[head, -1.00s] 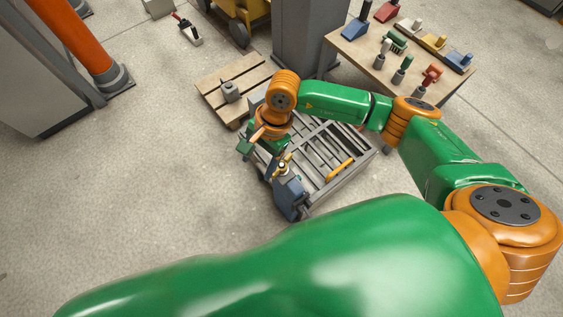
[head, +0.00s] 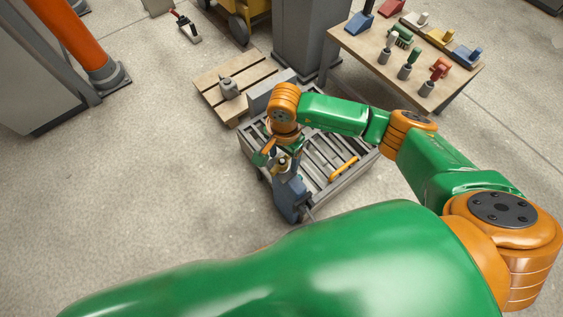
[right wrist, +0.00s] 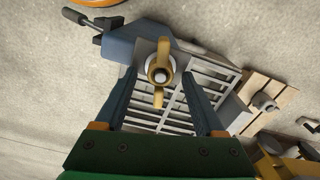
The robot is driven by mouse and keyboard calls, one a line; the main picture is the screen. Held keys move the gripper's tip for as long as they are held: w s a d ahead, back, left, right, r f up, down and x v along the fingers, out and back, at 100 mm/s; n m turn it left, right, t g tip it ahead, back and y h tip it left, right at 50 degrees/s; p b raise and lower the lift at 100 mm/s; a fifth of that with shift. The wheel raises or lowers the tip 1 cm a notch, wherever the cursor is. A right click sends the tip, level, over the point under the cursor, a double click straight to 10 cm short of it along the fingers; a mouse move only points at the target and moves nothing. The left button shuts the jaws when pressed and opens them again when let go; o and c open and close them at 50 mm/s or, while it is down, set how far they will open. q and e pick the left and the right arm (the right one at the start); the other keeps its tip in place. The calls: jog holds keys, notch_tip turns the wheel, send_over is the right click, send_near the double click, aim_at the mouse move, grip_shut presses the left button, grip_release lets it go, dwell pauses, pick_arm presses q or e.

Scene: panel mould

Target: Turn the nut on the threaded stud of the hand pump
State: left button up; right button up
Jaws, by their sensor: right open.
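The hand pump (head: 290,197) is blue with a dark handle and stands at the near left corner of a grey slatted cart. It also shows at the top of the right wrist view (right wrist: 135,43). A yellow two-winged nut (right wrist: 159,97) sits around a pale stud (right wrist: 160,75) on the pump. My right gripper (right wrist: 160,76) is open, with one finger on each side of the nut. I see gaps between fingers and nut; the depth is hard to judge. In the head view my right gripper (head: 277,158) partly covers the nut. My left gripper is out of view.
The grey cart (head: 318,195) holds a yellow-handled tool (head: 344,167). A wooden pallet (head: 213,93) with a grey canister (head: 228,88) lies behind. A work table (head: 375,70) with several coloured items stands at the back right.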

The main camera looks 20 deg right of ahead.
grip_shut()
jog(key=shift+w+f+n+b, duration=0.1)
jog(key=shift+f+n+b, duration=0.15)
jog(key=shift+n+b, duration=0.7)
jog(key=shift+n, duration=0.55)
jog(key=shift+r, duration=0.3)
jog(key=shift+n, duration=0.3)
jog(key=shift+a+f+n+b, duration=0.1)
jog(key=shift+f+n+b, duration=0.2)
jog(key=shift+n+b, duration=0.85)
jog(key=shift+r+n+b, duration=0.1)
jog(key=shift+n+b, duration=0.25)
jog(key=shift+r, duration=0.15)
